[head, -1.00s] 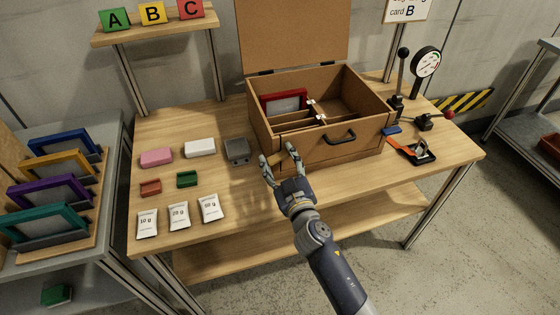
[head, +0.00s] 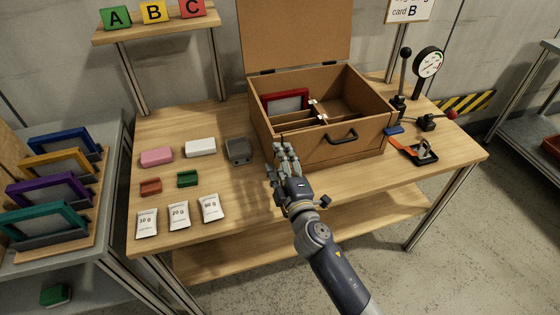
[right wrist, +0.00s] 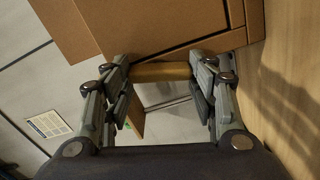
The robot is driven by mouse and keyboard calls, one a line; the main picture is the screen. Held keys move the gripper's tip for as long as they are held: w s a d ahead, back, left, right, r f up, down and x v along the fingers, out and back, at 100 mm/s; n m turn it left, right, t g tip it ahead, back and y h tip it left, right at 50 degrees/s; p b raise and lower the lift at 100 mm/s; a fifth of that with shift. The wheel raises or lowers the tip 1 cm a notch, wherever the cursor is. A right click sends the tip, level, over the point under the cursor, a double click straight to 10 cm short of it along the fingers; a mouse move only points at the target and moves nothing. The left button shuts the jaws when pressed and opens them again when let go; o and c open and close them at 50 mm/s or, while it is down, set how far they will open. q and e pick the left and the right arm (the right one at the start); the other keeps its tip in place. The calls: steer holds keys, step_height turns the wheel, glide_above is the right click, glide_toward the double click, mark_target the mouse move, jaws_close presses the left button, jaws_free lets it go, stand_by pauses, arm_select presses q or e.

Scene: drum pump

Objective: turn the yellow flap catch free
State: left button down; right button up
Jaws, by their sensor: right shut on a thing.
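The yellow flap catch (right wrist: 162,72) shows in the right wrist view as a short yellow bar lying between the two fingertips. It sits close against the brown box (right wrist: 140,22). My right gripper (right wrist: 160,76) is shut on it, one finger at each end. In the head view, my right gripper (head: 284,150) is at the lower left of the front of the brown box (head: 318,146), and its fingers hide the catch. The box's lid (head: 295,35) stands open. My left gripper is not in view.
A black handle (head: 342,135) is on the box front, right of my gripper. A grey block (head: 238,150) lies close to its left. A red frame (head: 285,101) stands inside the box. An orange-and-black clamp (head: 415,150) lies right of the box.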

steer(key=shift+f+n, duration=0.1)
steer(key=shift+n, duration=1.5)
steer(key=o, duration=1.1)
steer(key=shift+c, duration=0.2)
steer(key=shift+s, duration=0.1)
steer(key=v, duration=1.2)
